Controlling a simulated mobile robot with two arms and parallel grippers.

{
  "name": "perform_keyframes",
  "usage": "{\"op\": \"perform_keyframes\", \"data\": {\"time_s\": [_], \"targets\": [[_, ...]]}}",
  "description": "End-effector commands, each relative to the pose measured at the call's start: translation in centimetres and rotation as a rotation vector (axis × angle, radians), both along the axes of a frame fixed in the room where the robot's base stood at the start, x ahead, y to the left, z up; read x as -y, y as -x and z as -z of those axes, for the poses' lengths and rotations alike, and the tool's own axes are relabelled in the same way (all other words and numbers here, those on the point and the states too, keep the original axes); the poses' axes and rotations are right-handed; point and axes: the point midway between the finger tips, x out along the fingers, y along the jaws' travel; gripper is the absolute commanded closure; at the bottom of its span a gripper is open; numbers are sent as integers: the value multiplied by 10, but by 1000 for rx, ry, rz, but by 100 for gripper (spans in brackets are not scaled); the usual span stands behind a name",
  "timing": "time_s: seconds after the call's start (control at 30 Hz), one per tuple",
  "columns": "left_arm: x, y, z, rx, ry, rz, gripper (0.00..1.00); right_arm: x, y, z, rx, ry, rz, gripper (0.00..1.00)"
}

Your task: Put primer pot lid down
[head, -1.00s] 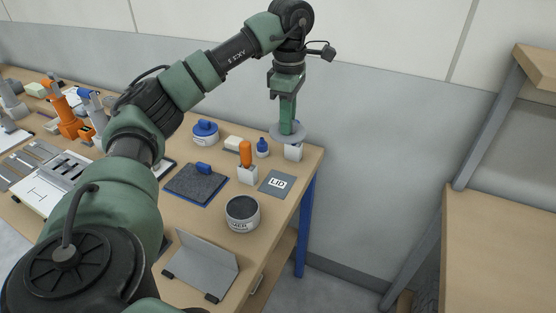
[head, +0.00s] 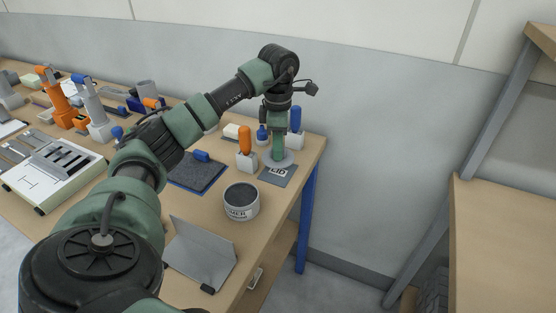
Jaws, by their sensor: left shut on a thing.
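My left gripper (head: 279,152) is shut on the primer pot lid (head: 287,163), a flat grey disc. It holds the lid level over the grey mat marked LID (head: 275,180). The lid covers the mat's far part and a little of its lettering. I cannot tell whether the lid touches the mat. The primer pot (head: 241,200) stands open in front of the mat, to its left, with dark contents. My right gripper does not show.
An orange-handled tool in a white holder (head: 246,161) stands close left of the lid. A blue-handled one (head: 295,127) and a blue bottle (head: 262,133) stand behind. A grey angled plate (head: 200,252) is at the front. The table's right edge is near the mat.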

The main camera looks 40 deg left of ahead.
Motion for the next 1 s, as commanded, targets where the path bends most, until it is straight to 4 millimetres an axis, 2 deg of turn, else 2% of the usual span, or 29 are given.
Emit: {"op": "perform_keyframes", "data": {"time_s": [0.17, 0.33, 0.73, 0.77, 0.8, 0.83, 1.0], "targets": [[0, 1, 16, -3, 0, 1, 100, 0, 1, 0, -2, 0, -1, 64], [1, 1, 41, -2, 1, 1, 100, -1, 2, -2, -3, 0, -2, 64], [0, 0, 48, 1, 1, 1, 100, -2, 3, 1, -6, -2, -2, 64], [0, 0, 48, 1, 0, 1, 77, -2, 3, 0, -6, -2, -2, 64], [0, 0, 47, 1, 0, 1, 66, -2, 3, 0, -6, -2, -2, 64], [0, 0, 47, 1, 1, 1, 61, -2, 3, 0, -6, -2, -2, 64], [0, 0, 48, 0, 0, 1, 61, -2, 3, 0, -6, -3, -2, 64]]}}
